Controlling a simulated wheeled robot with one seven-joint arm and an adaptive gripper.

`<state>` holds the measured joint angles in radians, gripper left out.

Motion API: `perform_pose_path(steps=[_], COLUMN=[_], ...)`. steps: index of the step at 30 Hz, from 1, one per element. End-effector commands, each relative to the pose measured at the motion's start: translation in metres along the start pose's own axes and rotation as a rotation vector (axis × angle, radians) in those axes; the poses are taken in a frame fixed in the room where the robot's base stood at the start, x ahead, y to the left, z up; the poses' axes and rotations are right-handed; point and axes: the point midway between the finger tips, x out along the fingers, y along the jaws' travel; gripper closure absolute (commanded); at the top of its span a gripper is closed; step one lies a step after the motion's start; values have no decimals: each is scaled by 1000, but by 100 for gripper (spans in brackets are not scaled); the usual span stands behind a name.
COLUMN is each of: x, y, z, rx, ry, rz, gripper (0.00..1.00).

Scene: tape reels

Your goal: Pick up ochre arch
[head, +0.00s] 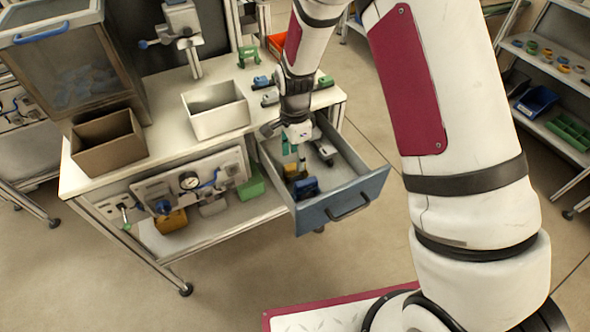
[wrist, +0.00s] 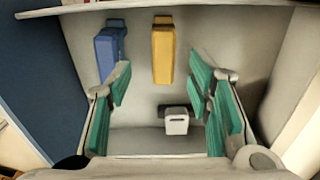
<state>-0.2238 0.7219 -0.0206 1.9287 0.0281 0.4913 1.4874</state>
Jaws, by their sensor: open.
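The ochre arch (wrist: 163,52) lies in the open drawer, seen as a long yellow-ochre block in the upper middle of the wrist view. In the head view the ochre arch (head: 290,170) is small and partly hidden near my gripper. My gripper (wrist: 160,85) has its teal fingers spread wide, with nothing between them. The arch appears beyond the fingertips, roughly centred between them. In the head view my gripper (head: 294,155) reaches down into the drawer from above.
A blue block (wrist: 110,52) lies left of the arch, close to the left fingers. A small white piece (wrist: 176,121) lies nearer the wrist. The drawer (head: 336,207) has walls on all sides. A white bin (head: 218,122) and a brown box (head: 108,155) stand on the worktop.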

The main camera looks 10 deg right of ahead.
Motion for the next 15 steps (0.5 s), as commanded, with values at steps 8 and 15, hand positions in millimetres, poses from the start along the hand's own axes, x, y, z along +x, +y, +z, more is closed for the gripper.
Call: perform_pose_path(steps=[8, 15], x=[29, 52], y=[-2, -4], z=[-2, -2], rx=[0, -1], ry=[-1, 0], rz=[4, 0], gripper=[53, 53])
